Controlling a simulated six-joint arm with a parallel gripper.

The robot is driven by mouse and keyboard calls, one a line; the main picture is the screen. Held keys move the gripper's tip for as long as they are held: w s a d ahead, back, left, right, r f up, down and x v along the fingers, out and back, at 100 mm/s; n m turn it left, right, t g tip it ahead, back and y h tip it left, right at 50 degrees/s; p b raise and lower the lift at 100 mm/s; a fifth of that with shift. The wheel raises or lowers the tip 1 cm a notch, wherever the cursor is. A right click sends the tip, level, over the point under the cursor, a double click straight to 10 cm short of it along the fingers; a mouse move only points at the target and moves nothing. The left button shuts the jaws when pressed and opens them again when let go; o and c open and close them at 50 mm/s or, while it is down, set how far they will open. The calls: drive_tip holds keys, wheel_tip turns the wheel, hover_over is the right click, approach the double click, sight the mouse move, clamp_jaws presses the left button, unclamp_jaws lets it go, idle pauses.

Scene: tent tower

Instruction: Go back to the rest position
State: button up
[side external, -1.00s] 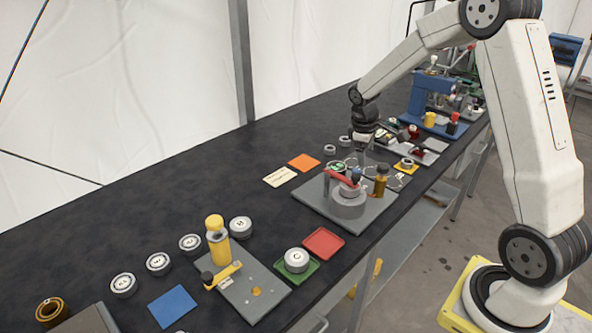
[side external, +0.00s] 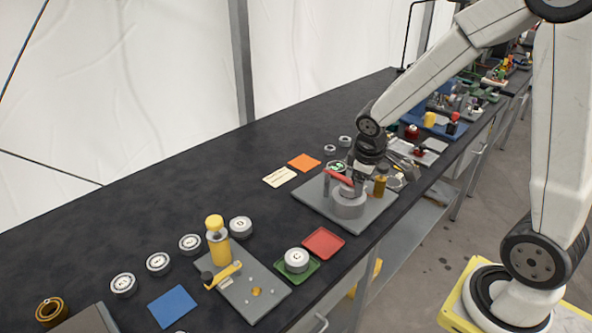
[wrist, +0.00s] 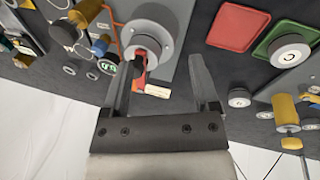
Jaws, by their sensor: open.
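My gripper (side external: 358,182) hangs from the dark wrist close to the round grey fixture (side external: 348,205) with the red handle (side external: 338,178), on a grey plate. In the wrist view my gripper (wrist: 165,65) has its two fingers wide apart with nothing between them. The round fixture (wrist: 147,45) shows beyond the fingertips in that view, with part of its red handle near the left finger. Whether a finger touches the handle cannot be told. No marker of a rest position shows.
A yellow-brown post (side external: 380,186) stands just right of the fixture. A red tray (side external: 324,243) and a green tray (side external: 312,268) with a grey disc lie in front. More equipment crowds the bench beyond my arm.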

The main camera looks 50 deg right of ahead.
drive_tip(key=s+a+f+m+t+y, duration=0.1)
drive_tip(key=s+a+m+y, duration=0.1)
drive_tip(key=s+a, duration=0.4)
drive_tip(key=a, duration=0.3)
drive_tip(key=shift+s+a+m+y, duration=0.2)
drive_tip(key=shift+a+m+y, duration=0.1)
drive_tip(key=shift+a+m, duration=0.1)
idle(0.4)
